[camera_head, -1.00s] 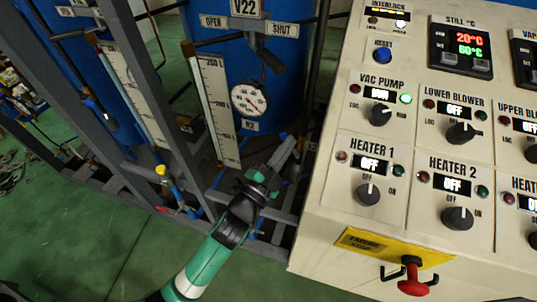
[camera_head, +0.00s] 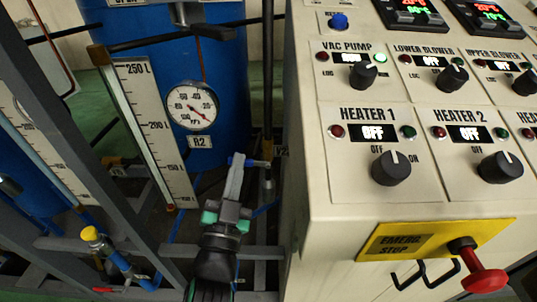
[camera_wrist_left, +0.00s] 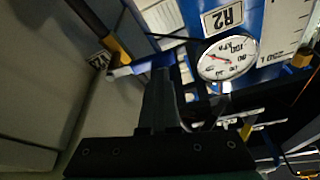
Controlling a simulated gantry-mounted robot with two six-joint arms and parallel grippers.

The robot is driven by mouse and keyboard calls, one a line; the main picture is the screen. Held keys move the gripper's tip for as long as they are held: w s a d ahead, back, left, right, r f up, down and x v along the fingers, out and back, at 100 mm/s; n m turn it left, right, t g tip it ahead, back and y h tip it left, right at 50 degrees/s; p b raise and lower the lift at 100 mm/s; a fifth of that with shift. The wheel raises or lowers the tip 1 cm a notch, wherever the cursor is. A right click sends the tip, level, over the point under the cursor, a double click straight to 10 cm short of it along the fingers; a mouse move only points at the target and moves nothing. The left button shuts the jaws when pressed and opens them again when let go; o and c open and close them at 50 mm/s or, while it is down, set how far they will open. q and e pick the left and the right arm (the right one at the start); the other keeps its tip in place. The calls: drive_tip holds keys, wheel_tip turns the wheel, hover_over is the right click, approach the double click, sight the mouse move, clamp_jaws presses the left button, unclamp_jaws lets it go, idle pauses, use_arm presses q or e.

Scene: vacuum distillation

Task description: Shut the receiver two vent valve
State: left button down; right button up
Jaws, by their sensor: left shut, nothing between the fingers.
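Receiver two is the blue tank (camera_head: 225,75) with the tag R2 (camera_head: 200,142) under its round gauge (camera_head: 191,106). A small valve with a blue lever (camera_head: 246,161) sits low at the tank's right, beside a tag partly hidden by the panel. The lever also shows in the left wrist view (camera_wrist_left: 128,69). I cannot tell whether this is the vent valve, or its setting. My left gripper (camera_head: 236,165) is shut and empty, its tips pointing up at the lever. Contact is unclear. It shows dark in the left wrist view (camera_wrist_left: 158,82). My right gripper is out of view.
The control panel (camera_head: 308,200) stands close on the right, with a red emergency stop (camera_head: 484,280) at its front. A grey frame post (camera_head: 75,140) and a level scale (camera_head: 156,135) stand left. A yellow-capped valve (camera_head: 90,233) is lower left.

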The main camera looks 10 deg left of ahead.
use_arm(q)
drive_tip(key=shift+a+f, duration=0.1)
drive_tip(key=shift+f, duration=0.25)
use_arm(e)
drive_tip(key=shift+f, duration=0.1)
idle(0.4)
